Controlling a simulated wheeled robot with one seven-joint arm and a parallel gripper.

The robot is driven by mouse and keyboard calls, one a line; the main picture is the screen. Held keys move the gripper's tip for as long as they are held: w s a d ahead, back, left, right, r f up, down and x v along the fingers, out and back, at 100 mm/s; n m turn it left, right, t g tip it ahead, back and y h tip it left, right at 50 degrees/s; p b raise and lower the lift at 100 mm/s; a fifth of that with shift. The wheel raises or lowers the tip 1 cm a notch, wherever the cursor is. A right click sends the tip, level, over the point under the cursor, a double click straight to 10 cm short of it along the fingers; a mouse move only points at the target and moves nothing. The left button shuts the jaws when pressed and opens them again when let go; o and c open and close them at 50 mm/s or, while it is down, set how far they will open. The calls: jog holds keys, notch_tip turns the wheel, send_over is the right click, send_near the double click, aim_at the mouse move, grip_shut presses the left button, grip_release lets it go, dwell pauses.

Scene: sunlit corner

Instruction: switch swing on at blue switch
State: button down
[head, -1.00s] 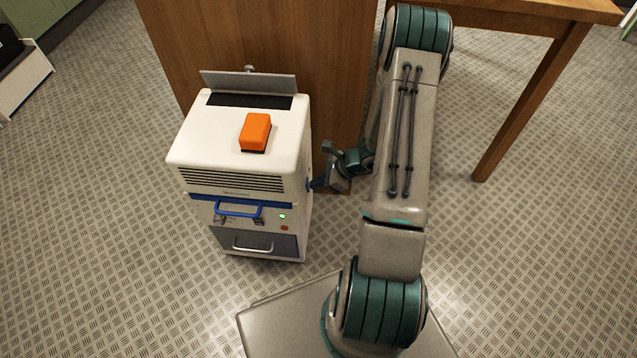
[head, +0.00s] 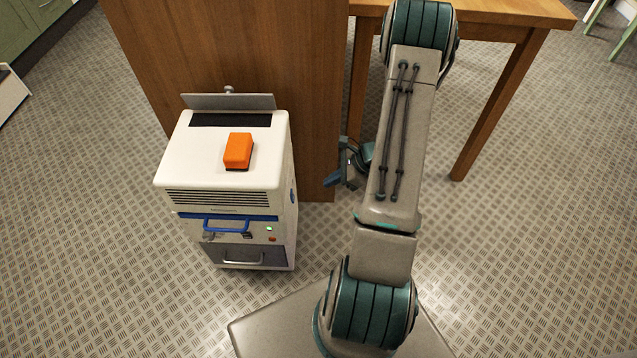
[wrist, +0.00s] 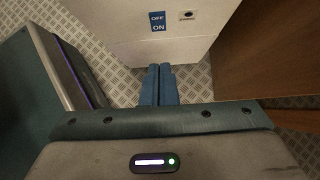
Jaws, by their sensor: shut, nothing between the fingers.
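The blue switch (wrist: 157,21) sits on the side wall of a white machine (head: 225,150). In the wrist view it is a small blue plate with OFF and ON in white. Which way it is set is too small to tell. In the head view the switch (head: 292,197) is a small blue patch on the machine's right side. My gripper (head: 329,182) is to the right of that side, apart from it. In the wrist view my gripper's blue fingers (wrist: 159,68) are together and empty, pointing at the wall below the switch.
An orange block (head: 238,150) lies on the machine's top. A green light (head: 269,229) glows on its front, near a blue handle (head: 226,224). A small dark socket-like spot (wrist: 188,15) is beside the switch. A wooden table (head: 320,100) stands behind; the floor to the right is open.

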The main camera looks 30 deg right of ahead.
aim_at(292, 196)
jog(key=shift+v, duration=1)
jog(key=shift+p, duration=0.55)
jog(key=shift+s+d+f+p, duration=0.2)
jog(key=shift+f+p, duration=0.3)
jog(key=shift+p, duration=0.35)
jog(key=shift+s+d+f+p, duration=0.1)
jog(key=shift+d+f+p, duration=0.1)
jog(key=shift+f+p, duration=0.5)
jog(key=shift+r, duration=0.1)
jog(key=w+a+r+b+x, duration=0.1)
jog(key=r+b+x, duration=0.1)
jog(key=x, duration=1.1)
jog(key=shift+a+b, duration=0.4)
jog(key=shift+b, duration=0.45)
